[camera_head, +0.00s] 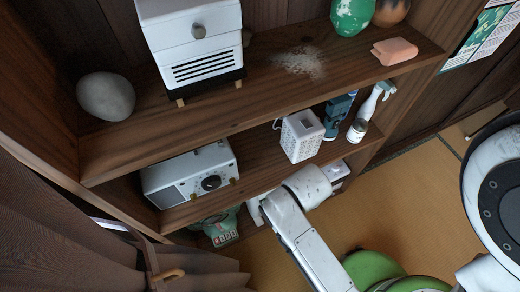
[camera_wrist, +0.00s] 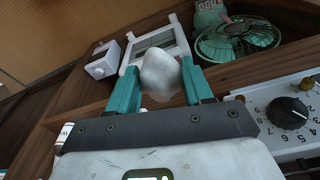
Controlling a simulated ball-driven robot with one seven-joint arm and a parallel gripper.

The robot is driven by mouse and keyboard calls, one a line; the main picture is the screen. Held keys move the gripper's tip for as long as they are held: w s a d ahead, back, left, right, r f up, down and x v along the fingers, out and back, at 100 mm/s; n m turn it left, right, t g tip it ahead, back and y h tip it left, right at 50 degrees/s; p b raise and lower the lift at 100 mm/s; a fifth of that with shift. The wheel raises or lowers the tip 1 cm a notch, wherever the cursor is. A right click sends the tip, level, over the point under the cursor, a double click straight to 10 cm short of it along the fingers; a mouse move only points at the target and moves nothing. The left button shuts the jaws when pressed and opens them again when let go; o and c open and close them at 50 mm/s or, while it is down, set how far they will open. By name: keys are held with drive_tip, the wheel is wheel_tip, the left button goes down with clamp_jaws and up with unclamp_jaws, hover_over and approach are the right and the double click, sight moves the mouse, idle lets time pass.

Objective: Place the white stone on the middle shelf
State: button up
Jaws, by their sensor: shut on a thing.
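The white stone (camera_wrist: 160,78) is pale and rough, held between the two teal fingers of my gripper (camera_wrist: 159,68) in the wrist view. My gripper is shut on it. In the head view my arm reaches in at the front edge of the lower part of the shelf unit; the gripper's tips and the held stone cannot be made out there. The middle shelf (camera_head: 262,172) bears a white radio (camera_head: 190,175) at left, which also shows in the wrist view (camera_wrist: 285,110). A white perforated box (camera_head: 302,137) stands farther right on it, with bare wood between them.
A blue-green object (camera_head: 337,112) and a spray bottle (camera_head: 368,112) stand at the middle shelf's right. A grey stone (camera_head: 106,97) and a white heater (camera_head: 195,45) are on the shelf above. A green fan (camera_wrist: 238,42) and a white frame (camera_wrist: 150,48) lie beyond my gripper.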

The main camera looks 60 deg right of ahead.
hover_over(261, 167)
drive_tip(key=s+a, duration=0.1)
drive_tip(key=shift+w+d+f, duration=0.15)
drive_tip(key=shift+d+f, duration=0.05)
drive_tip(key=shift+f, duration=0.75)
wheel_tip(261, 167, down, 4)
drive_tip(key=shift+f, duration=0.2)
drive_tip(key=shift+w+f, duration=0.2)
drive_tip(key=shift+f, duration=0.1)
drive_tip(key=shift+f, duration=0.15)
drive_tip(key=o, duration=1.1)
wheel_tip(261, 167, up, 8)
drive_tip(key=shift+s+a+p, duration=0.3)
drive_tip(key=shift+s+p, duration=0.05)
drive_tip(key=shift+p, duration=0.1)
